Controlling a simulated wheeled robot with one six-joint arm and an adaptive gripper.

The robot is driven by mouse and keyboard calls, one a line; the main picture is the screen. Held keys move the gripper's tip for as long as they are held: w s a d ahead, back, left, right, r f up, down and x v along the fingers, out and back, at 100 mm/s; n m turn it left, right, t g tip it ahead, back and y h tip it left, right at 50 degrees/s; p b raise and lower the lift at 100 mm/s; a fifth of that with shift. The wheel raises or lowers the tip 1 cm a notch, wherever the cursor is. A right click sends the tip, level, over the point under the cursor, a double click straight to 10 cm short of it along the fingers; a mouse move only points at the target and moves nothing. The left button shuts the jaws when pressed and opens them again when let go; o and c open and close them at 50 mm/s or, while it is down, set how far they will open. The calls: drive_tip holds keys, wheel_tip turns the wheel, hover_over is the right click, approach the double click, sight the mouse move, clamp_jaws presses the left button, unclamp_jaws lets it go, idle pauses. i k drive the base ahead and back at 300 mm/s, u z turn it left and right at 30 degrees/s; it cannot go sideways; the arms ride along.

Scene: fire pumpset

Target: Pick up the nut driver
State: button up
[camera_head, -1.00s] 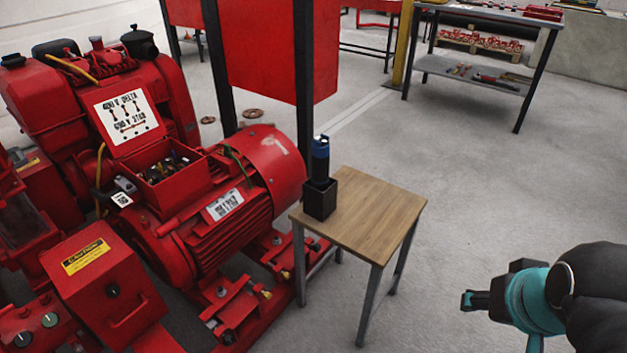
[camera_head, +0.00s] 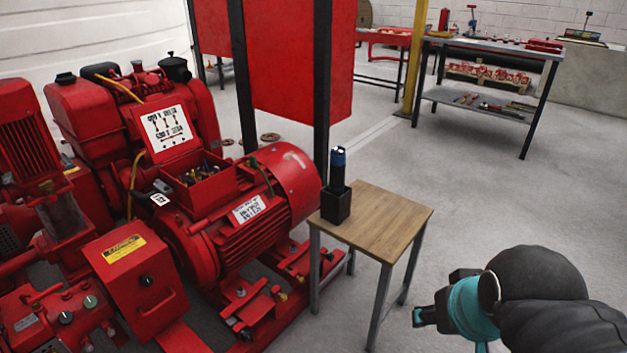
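The nut driver (camera_head: 338,168) appears to be the dark tool with a blue band standing upright in a black square holder (camera_head: 336,206). Its lower part is hidden inside the holder. The holder sits at the left corner of a small wooden-topped table (camera_head: 388,222). My gripper (camera_head: 418,317) is at the lower right, apart from the table and to the right of it. It is dark and seen from the side, so I cannot make out its finger opening. Nothing shows held in it.
A red motor (camera_head: 250,235) and pump set stand close on the table's left. A black post (camera_head: 322,90) and red panel (camera_head: 290,60) rise behind it. A workbench (camera_head: 490,45) with tools stands at the back right. The floor (camera_head: 480,200) right of the table is clear.

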sight(337, 169)
drive_tip(key=u, duration=0.35)
drive_tip(key=i, duration=1)
drive_tip(key=u, duration=0.25)
drive_tip(key=k, duration=1.1)
drive_tip(key=z, duration=0.95)
drive_tip(key=i, duration=0.5)
drive_tip(key=z, duration=0.05)
